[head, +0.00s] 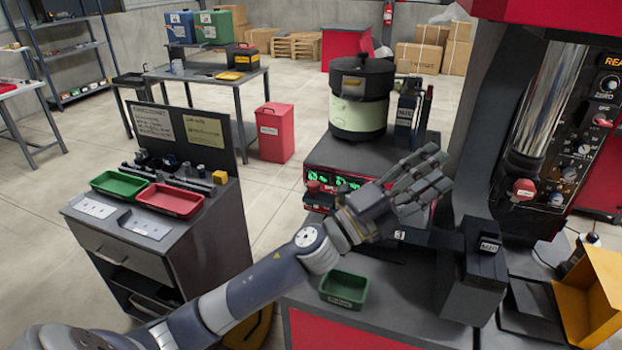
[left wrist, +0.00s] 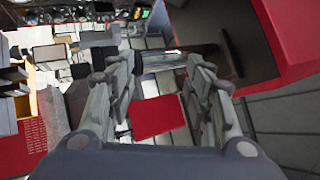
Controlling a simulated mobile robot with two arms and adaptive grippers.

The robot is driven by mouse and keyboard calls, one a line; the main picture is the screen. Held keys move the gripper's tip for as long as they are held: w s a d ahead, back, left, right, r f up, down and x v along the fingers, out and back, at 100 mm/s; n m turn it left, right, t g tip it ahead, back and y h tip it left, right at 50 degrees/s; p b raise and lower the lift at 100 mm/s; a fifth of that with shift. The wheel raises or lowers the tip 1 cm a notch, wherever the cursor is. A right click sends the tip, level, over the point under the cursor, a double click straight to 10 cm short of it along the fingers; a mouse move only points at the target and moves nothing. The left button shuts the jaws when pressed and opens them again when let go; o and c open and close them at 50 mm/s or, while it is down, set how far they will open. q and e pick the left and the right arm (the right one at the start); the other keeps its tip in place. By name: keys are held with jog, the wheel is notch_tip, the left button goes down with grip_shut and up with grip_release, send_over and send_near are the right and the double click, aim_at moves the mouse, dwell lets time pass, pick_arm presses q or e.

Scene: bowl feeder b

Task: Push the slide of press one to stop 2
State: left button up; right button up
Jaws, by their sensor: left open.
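The press (head: 545,110) stands at the right, with a shiny upright cylinder and a red knob (head: 523,190) at its lower front. A dark block labelled M20 (head: 488,245) sits at the bench's right end. I cannot tell for certain which part is the slide, and no stop 2 mark is legible. My left gripper (head: 437,178) is open and empty above the bench, left of the press and above the M20 block's left side. It hides part of the bench behind it. In the left wrist view, its spread fingers (left wrist: 160,78) frame a red surface (left wrist: 157,116). My right gripper is not in view.
A bowl feeder (head: 360,95) stands on a control box behind my left gripper. A green tray (head: 344,288) lies on the bench front. An orange bin (head: 590,295) is at the right. A side cabinet at the left holds green (head: 122,184) and red trays (head: 170,199).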

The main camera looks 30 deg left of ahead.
pick_arm(q)
jog(key=d+r+m+g+h, duration=0.2)
jog(key=d+m+g+h, duration=0.3)
jog(key=m, duration=0.5)
jog(key=m+g+y, duration=0.7)
jog(key=g+y, duration=0.3)
jog(key=y, duration=0.6)
send_near(314, 183)
jog(key=p+x, duration=0.3)
jog(key=x, duration=0.5)
jog(key=shift+f, duration=0.25)
grip_shut()
